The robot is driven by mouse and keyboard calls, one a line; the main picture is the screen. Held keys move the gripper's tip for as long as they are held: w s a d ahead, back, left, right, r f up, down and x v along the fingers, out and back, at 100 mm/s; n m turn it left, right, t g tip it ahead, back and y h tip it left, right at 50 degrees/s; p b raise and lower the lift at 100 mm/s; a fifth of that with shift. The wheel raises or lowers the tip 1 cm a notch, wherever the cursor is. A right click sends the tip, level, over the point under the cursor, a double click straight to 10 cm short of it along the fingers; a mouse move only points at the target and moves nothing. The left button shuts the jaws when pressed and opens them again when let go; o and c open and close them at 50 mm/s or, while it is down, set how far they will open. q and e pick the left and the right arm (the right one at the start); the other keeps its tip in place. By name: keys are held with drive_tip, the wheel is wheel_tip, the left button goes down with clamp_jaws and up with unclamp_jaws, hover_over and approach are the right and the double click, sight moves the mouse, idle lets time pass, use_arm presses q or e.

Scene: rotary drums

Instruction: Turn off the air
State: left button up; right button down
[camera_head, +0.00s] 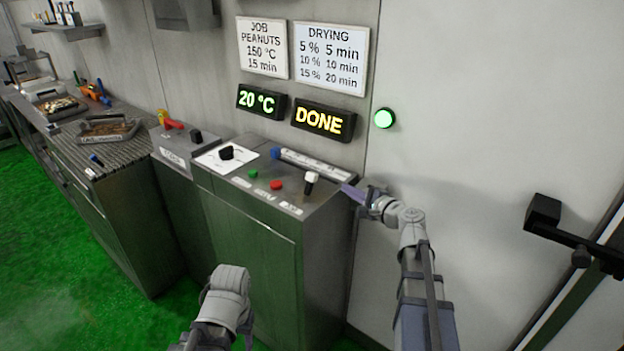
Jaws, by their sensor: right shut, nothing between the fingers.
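The control cabinet (262,216) has a sloping metal top. Near its right end stands a lever with a white cap (311,178) and a dark stem, roughly upright. A small label (291,208) is below it, too small to read surely; which control is the air is not clear. My right gripper (350,192) is shut and empty at the panel's right edge, to the right of the lever and apart from it. Of my left arm only a grey link shows at the bottom; its gripper is not visible.
The panel also carries a green button (252,174), a red button (277,185), a black knob (227,153) and a blue knob (275,153). A display (323,119) reads DONE, another (262,101) 20 °C. A round green lamp (384,118) is lit on the wall.

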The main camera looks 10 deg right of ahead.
sight(329, 186)
drive_tip(key=shift+d+r, duration=0.1)
drive_tip(key=shift+d, duration=0.15)
drive_tip(key=shift+w, duration=0.15)
drive_tip(key=b+x, duration=0.1)
drive_tip(key=x, duration=0.9)
drive_tip(key=shift+w, duration=0.1)
drive_tip(key=shift+s+a+r+p, duration=0.6)
drive_tip(key=shift+s+a+r, duration=0.25)
drive_tip(key=shift+s+a, duration=0.4)
drive_tip(key=shift+a, duration=0.2)
